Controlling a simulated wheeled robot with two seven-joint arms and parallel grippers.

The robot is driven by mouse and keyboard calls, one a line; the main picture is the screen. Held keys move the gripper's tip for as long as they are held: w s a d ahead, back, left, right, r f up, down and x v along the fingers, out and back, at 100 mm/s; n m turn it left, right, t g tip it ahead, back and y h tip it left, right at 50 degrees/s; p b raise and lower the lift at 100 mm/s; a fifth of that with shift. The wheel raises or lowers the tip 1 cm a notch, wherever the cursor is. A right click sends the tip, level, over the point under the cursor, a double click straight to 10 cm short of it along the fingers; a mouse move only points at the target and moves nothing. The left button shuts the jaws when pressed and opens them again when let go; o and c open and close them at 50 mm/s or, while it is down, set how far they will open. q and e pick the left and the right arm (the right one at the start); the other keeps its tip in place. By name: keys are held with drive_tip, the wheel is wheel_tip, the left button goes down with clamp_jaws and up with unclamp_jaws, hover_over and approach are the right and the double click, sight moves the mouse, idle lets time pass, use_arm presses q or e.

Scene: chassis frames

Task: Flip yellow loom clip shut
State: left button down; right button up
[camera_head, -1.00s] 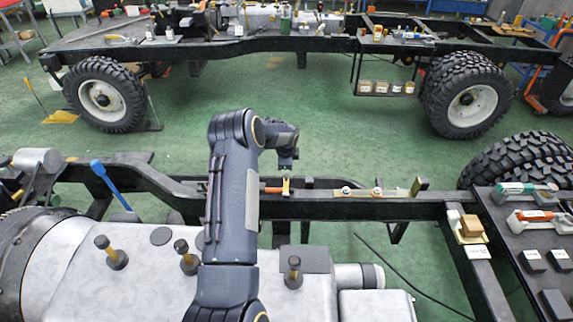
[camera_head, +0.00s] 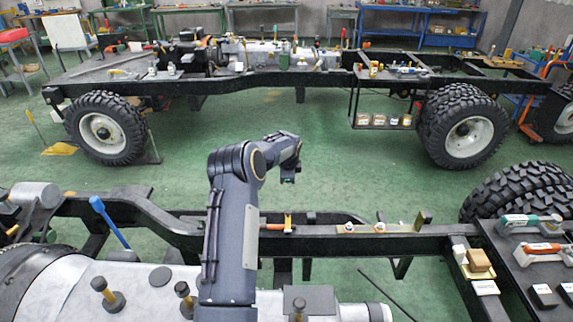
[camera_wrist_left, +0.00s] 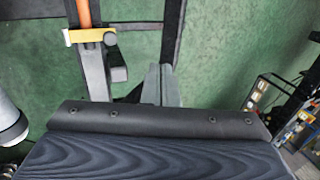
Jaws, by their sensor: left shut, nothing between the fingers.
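The yellow loom clip (camera_head: 288,222) sits on the dark near chassis rail, at the orange loom (camera_head: 272,227). In the head view its yellow part stands up from the rail. In the left wrist view the clip (camera_wrist_left: 90,36) shows as a yellow bar across the orange loom (camera_wrist_left: 84,12); I cannot tell whether it is latched. My left gripper (camera_head: 289,178) is above and beyond the clip in the head view, apart from it. In the left wrist view its grey fingers (camera_wrist_left: 160,85) are together and empty, right of and below the clip. My right gripper is not in view.
The near chassis rail (camera_head: 340,245) runs across the front, with small fittings (camera_head: 365,227) on a plate right of the clip. A blue-handled tool (camera_head: 108,220) stands at left. Green floor (camera_head: 350,170) is open between the two chassis frames.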

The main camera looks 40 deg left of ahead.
use_arm(q)
drive_tip(key=shift+w+a+r+b, duration=0.3)
drive_tip(key=shift+w+a+r, duration=1.2)
drive_tip(key=shift+w+r, duration=0.25)
